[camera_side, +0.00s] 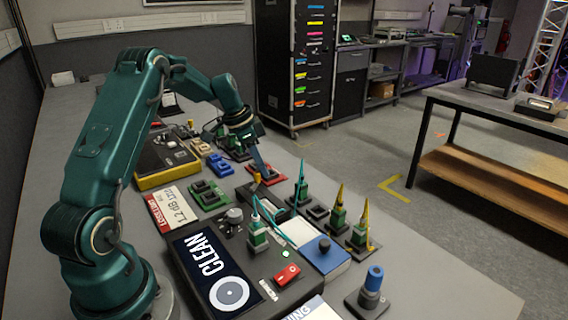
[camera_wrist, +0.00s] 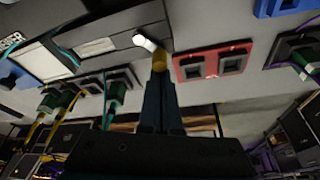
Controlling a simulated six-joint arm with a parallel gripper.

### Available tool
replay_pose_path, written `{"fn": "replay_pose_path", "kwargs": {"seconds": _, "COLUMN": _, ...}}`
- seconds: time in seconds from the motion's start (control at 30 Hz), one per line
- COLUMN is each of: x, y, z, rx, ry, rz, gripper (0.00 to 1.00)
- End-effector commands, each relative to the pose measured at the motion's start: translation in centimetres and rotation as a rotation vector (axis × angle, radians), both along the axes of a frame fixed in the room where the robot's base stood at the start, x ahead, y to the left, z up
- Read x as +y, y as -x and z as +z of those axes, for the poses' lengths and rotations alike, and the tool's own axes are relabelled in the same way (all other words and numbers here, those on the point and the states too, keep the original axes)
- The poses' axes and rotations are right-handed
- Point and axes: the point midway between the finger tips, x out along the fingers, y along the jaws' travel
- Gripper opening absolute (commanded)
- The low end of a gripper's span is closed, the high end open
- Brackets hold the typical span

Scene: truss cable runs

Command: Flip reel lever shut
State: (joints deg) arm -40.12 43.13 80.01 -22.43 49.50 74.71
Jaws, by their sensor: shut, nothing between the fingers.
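A dark grey box (camera_side: 266,197), which looks like the reel housing, sits mid-bench in the side view. It is the long dark block with pale panels (camera_wrist: 92,45) in the wrist view. A small lever with a white end (camera_wrist: 146,41) and a yellow part (camera_wrist: 158,62) stands at its near end; the yellow part also shows in the side view (camera_side: 257,178). My gripper (camera_side: 260,168) points down beside the lever with its fingers shut and empty. In the wrist view its fingertips (camera_wrist: 160,78) are right at the yellow part; whether they touch cannot be told.
A red two-socket block (camera_wrist: 213,62) lies close beside my fingertips. Green connectors (camera_side: 301,193) with teal cables stand near the box. A black unit labelled CLEAN (camera_side: 222,270), a blue box (camera_side: 325,262) and a green block (camera_side: 208,194) crowd the bench.

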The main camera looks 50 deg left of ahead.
Motion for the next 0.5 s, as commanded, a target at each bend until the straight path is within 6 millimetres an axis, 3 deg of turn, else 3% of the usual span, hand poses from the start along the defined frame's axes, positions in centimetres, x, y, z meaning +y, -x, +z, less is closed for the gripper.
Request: {"fn": "replay_pose_path", "kwargs": {"seconds": 0.5, "x": 0.80, "y": 0.48, "z": 0.04, "rx": 0.000, "ry": 0.000, "rz": 0.231, "gripper": 0.00}}
